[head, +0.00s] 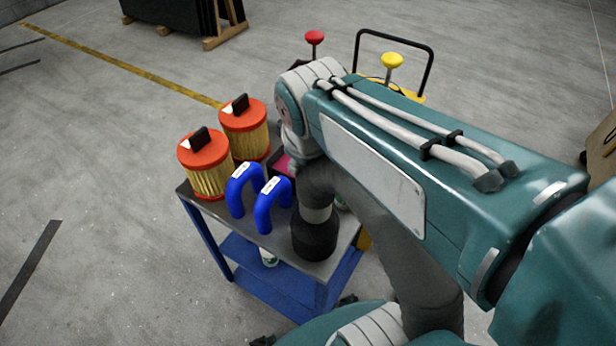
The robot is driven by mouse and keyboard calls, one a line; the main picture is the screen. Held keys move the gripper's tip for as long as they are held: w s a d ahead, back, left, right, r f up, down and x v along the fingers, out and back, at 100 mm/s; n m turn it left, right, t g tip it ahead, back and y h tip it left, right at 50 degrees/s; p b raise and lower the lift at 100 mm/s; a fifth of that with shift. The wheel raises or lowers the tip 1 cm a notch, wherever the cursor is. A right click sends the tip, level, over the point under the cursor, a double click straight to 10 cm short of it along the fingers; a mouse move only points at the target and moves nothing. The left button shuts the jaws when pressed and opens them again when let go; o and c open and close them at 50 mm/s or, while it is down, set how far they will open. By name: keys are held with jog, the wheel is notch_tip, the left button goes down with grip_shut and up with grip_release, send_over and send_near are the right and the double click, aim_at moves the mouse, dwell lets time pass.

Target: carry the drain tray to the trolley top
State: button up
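The trolley is a cart with a blue frame and a dark grey top (206,207), left of centre. Most of the right part of its top is hidden behind my arm. A small magenta item with a dark edge (283,165) shows at the back of the top, partly covered by my arm; I cannot tell whether it is the drain tray. No other thing in view can be made out as the drain tray. My arm reaches in from the right and bends down over the trolley's right side. My gripper's fingers do not show, and what they may hold is hidden.
Two orange-capped yellow filters (207,165) (244,130) and two blue bent hoses (241,190) (267,205) stand on the trolley top. A lower blue shelf (262,285) sticks out below. Behind are red (315,38) and yellow (392,60) knobs and a black handle (431,65). Floor at left is clear.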

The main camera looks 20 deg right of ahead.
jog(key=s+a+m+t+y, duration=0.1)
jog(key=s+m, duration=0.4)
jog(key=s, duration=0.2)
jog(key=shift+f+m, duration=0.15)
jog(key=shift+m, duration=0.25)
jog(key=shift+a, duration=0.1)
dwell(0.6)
